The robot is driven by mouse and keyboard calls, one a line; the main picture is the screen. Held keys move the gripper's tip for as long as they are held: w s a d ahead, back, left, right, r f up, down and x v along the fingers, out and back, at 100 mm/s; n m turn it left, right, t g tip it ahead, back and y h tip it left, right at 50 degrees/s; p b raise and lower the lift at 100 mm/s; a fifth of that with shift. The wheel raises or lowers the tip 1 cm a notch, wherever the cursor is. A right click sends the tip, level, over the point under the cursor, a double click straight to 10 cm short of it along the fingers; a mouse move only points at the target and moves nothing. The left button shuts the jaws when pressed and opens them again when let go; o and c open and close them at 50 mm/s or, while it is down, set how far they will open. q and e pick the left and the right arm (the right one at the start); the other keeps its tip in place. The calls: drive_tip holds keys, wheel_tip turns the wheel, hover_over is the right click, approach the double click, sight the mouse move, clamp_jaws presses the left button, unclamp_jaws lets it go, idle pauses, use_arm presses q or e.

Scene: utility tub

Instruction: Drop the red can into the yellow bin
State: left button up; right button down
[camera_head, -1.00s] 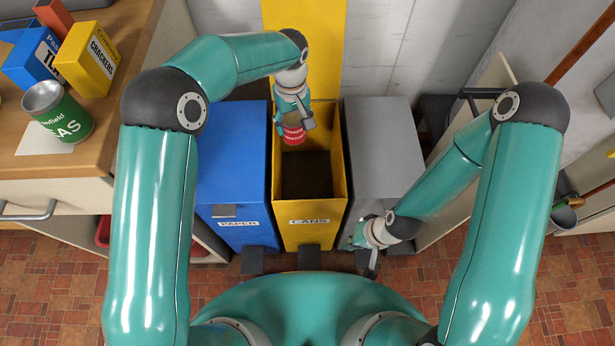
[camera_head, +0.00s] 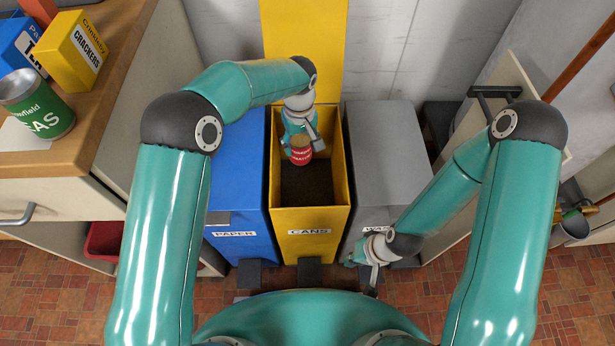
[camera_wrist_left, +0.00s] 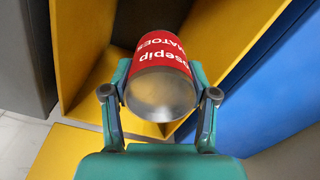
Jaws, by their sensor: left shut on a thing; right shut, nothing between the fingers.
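The red can (camera_head: 301,152) of tomatoes is held by my left gripper (camera_head: 299,146), over the open top of the yellow bin (camera_head: 311,220) labelled CANS. In the left wrist view the red can (camera_wrist_left: 160,65) sits between the two fingers (camera_wrist_left: 160,105), its metal end facing the camera, with the yellow bin's wall (camera_wrist_left: 85,65) around it. Whether the can is below the rim is hard to tell. My right gripper (camera_head: 362,262) is shut and empty, low in front of the grey bin.
A blue bin (camera_head: 236,190) labelled PAPER stands left of the yellow bin, and a grey bin (camera_head: 385,150) stands right. A counter at left holds a green can (camera_head: 38,105) and a yellow crackers box (camera_head: 75,48). Black pedals (camera_head: 309,269) stick out at the front.

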use_arm(q)
drive_tip(key=o, duration=1.2)
wheel_tip(320, 180, up, 12)
drive_tip(key=shift+f, duration=0.1)
